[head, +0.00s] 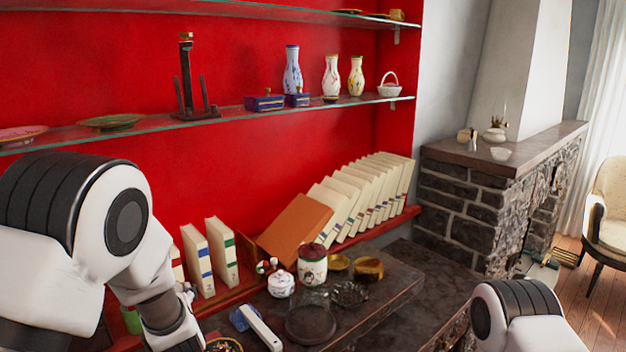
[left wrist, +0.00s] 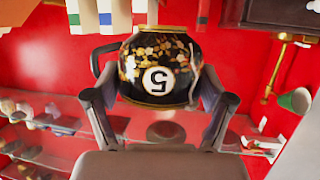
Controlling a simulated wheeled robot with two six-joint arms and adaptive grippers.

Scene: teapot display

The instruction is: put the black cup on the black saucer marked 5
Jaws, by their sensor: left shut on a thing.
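In the head view my left arm hides most of that gripper. A dark, flower-patterned round thing (head: 225,344) shows at the bottom edge; I cannot tell whether it is the cup or a saucer. A dark round plate (head: 310,325) lies on the dark table, with no readable number. No saucer with a visible 5 shows. My right gripper is out of view.
Near the plate stand a glass piece (head: 312,297), a dark ornate dish (head: 349,293), a lidded jar (head: 312,265), a small white pot (head: 281,285) and brass bowls (head: 368,269). Books (head: 222,252) line the red wall. The table's right part is bare.

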